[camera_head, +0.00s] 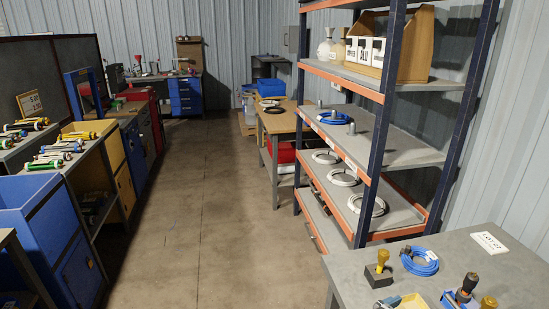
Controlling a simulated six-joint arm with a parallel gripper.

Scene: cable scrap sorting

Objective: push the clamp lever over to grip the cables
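At the lower right is the corner of a grey table (352,262). A blue cable coil (421,262) lies on it. Left of the coil stands a dark block with a yellow knob (381,266). Near the bottom edge is a blue and dark device with an upright dark handle (468,284); a second yellow-topped piece (488,302) beside it is cut off by the frame. One of these may be the clamp with its lever; I cannot tell which, nor its position. No cables are clearly seen inside a clamp. My gripper is not in view.
A yellow tray-like item (412,301) is cut off at the bottom edge. A white card (489,242) lies at the table's back. A shelf rack with orange beams (341,81) stands behind the table. The floor aisle (204,190) is clear; workbenches and a blue bin (30,200) line the left.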

